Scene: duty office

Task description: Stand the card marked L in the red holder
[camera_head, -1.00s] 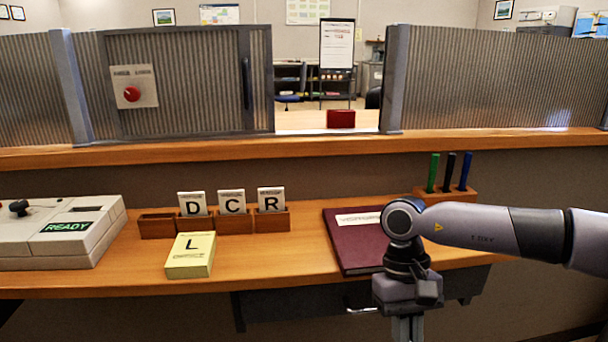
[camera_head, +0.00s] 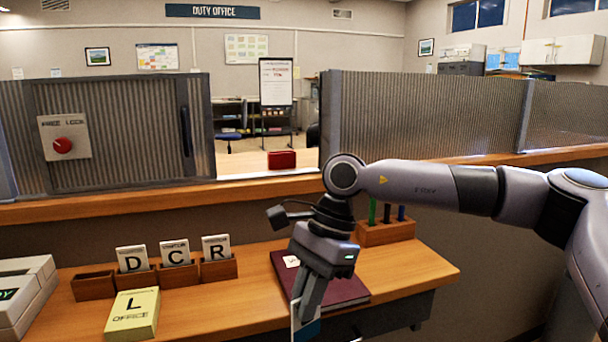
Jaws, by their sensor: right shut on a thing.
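A thick yellow block marked L (camera_head: 132,315) lies on the desk at the lower left. The red holder (camera_head: 281,159) stands beyond the partition, in the open window, and looks empty. My right gripper (camera_head: 306,318) points down in front of the dark red book. It is shut on a thin whitish and blue card (camera_head: 305,331), which is cut off by the bottom edge; its marking cannot be read. The gripper is well below and nearer than the red holder. My left gripper is not in view.
Cards D, C and R (camera_head: 175,254) stand in wooden holders; the leftmost wooden holder (camera_head: 93,285) is empty. A pen block (camera_head: 386,233) stands behind my right arm. The partition's sliding panel (camera_head: 120,130) leaves the window open between it and the right panel (camera_head: 430,115).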

